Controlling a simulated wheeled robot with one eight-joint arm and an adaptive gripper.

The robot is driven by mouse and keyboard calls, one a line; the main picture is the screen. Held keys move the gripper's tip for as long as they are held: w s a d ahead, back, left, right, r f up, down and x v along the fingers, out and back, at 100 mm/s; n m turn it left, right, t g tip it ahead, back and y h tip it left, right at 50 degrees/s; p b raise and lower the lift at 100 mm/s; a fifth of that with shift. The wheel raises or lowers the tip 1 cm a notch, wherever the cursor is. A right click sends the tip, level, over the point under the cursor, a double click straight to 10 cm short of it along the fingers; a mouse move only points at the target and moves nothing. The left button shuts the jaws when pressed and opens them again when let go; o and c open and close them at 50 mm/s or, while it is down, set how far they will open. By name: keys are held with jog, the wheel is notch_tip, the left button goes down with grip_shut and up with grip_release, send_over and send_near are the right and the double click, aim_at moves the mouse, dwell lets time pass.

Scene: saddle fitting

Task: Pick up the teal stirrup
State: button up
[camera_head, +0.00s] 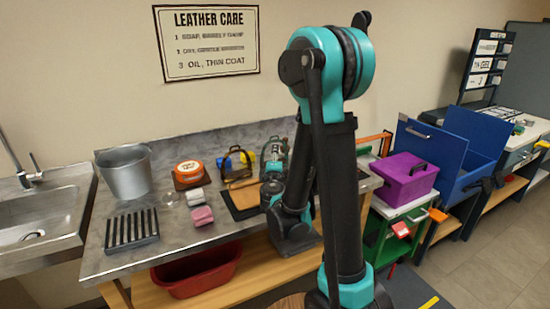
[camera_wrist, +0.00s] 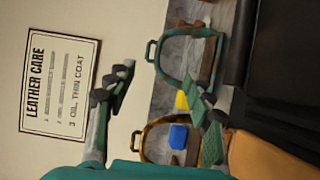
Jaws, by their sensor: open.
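The teal stirrup (camera_wrist: 160,65) shows in the wrist view as an arched loop with a small top bar, turned sideways by the camera's tilt, just beyond my fingertips. In the head view the teal stirrup (camera_head: 272,152) stands at the back of the grey bench, partly hidden by my arm. My gripper (camera_wrist: 158,76) is open, with one finger on each side of the view and nothing between them. In the head view it is low over the bench in front of the stirrup, mostly hidden by my own arm. I cannot tell its exact distance from the stirrup.
A brass-brown stirrup (camera_wrist: 144,132) stands beside the teal one, with blue and yellow items behind. A brown leather piece (camera_head: 246,197) lies on a dark mat. A purple box (camera_head: 403,180) is right.

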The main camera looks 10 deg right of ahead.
aim_at(275, 142)
jog(key=w, duration=0.4)
jog(key=w+d, duration=0.1)
jog(key=w, duration=0.7)
jog(key=shift+d, duration=0.3)
jog(key=w, duration=0.5)
jog(key=shift+w+d+r, duration=0.15)
jog(key=shift+d+r, duration=0.15)
jog(key=shift+d, duration=0.1)
jog(key=shift+c, duration=0.5)
grip_shut()
